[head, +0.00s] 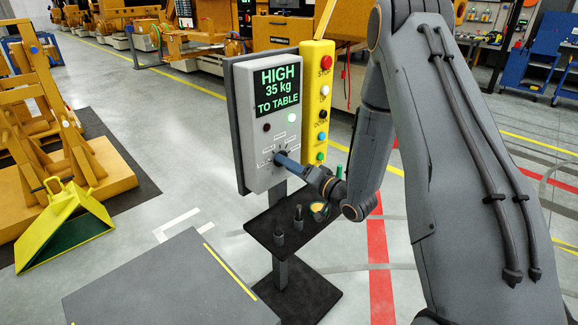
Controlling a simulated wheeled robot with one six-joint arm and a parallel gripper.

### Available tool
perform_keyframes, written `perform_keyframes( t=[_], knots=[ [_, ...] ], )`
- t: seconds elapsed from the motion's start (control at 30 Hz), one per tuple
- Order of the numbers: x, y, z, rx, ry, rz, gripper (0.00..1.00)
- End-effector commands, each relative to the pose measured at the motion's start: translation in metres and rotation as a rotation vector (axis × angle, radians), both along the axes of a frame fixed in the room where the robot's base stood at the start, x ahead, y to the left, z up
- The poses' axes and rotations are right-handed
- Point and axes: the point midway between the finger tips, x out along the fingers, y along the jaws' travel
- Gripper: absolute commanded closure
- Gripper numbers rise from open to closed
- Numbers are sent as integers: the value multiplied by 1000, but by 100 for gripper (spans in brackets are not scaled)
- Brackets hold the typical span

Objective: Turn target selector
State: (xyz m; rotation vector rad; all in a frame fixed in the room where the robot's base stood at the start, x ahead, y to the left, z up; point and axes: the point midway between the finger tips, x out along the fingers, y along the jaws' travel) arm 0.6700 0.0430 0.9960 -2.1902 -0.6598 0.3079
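The target selector (281,157) is a dark knob on the lower front of a light grey control box (252,160). Labels are set around it, too small to read. The box's display (278,88) reads "HIGH 35 kg TO TABLE" in green. Below the display are a dark lamp (266,127) and a lit green-white lamp (292,118). My gripper (286,162) reaches in from the right, its blue-grey end at the knob. The fingertips overlap the knob, so I cannot tell whether they are closed on it or how it points.
A yellow button panel (318,100) stands just right of the box. A small dark shelf (262,226) below holds several small tools. A grey table (170,290) is at front left. A yellow-green wedge (65,225) and yellow machinery (60,130) stand left.

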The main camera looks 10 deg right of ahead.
Motion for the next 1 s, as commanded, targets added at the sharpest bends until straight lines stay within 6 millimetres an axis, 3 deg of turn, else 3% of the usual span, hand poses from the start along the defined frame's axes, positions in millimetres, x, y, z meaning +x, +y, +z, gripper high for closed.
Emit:
perform_keyframes(
  t=[0.1, 0.47, 1.0],
  knots=[
    [0, 0, 0, 0, 0, 0, 76],
    [1, -1, 0, -67, -46, 0, 76],
    [2, -2, -2, -408, -273, -1, 76]
  ],
)
